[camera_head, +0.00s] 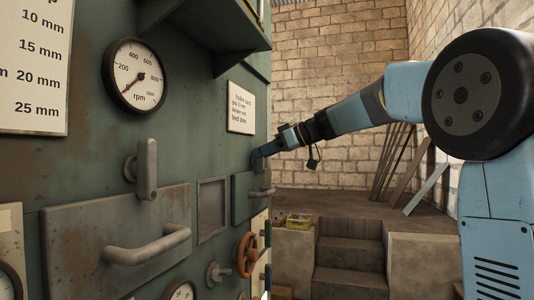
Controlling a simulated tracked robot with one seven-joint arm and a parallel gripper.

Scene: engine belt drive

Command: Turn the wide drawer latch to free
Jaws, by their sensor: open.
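The wide drawer (85,235) is a grey-green, rust-stained front in the left part of the panel, with a bar handle (150,247) across it. Its latch, a grey lever (147,168) on a round boss, stands upright above the drawer front; its lower end overlaps the drawer's top edge. My gripper (257,158) is open, small and far off at the panel's right edge. It is well to the right of the latch and apart from it, close above a narrower drawer (242,199). The gap between its fingers is hard to make out.
The narrower drawer has its own handle (262,193). An rpm gauge (136,76) sits above the latch. An empty frame (212,209) and an orange handwheel (247,254) lie between the drawers and below. A shelf (205,30) juts out overhead. Steps (350,260) stand behind.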

